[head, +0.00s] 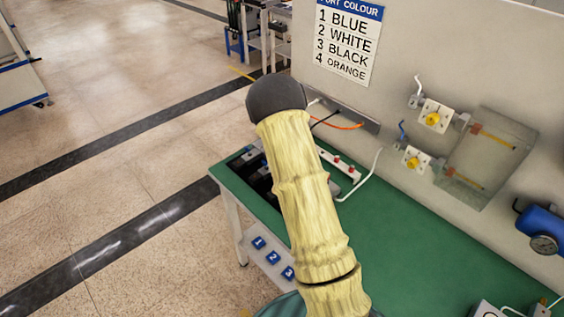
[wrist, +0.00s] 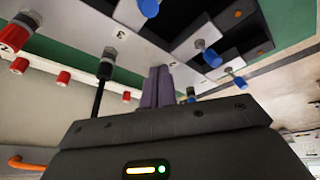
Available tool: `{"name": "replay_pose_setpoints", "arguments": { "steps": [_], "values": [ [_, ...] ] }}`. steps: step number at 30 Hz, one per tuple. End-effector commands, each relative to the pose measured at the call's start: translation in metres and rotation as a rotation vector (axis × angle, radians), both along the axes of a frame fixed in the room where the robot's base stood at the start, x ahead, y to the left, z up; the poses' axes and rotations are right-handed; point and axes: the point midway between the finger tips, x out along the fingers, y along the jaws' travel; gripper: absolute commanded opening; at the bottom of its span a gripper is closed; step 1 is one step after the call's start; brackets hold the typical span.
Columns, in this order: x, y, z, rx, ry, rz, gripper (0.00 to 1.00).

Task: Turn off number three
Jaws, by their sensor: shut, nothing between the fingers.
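The port strip is a white strip with red knobs (head: 340,163) at the bench's back left in the head view. Blue-tipped levers (wrist: 211,57) stand on white panels by dark bays, one marked "3". My gripper (wrist: 157,76) is shut and empty, its purple fingers pointing at the panels near the "3" label. In the head view my arm hides it. Contact cannot be told.
A wall sign (head: 346,42) reads 1 blue, 2 white, 3 black, 4 orange. A white cable (head: 371,176) loops on the green bench top (head: 400,240). Yellow-knobbed valves (head: 433,118) are on the wall.

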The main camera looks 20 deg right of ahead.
Motion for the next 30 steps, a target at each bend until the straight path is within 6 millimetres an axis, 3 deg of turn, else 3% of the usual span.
{"name": "replay_pose_setpoints", "arguments": {
  "steps": [10,16,30],
  "values": [
    [-0.021,0.034,0.038,0.001,-0.002,0.019,0.0],
    [-0.034,0.042,0.061,0.001,-0.001,0.013,0.0],
    [-0.039,0.039,0.067,0.001,0.001,0.003,0.0]
  ]
}}
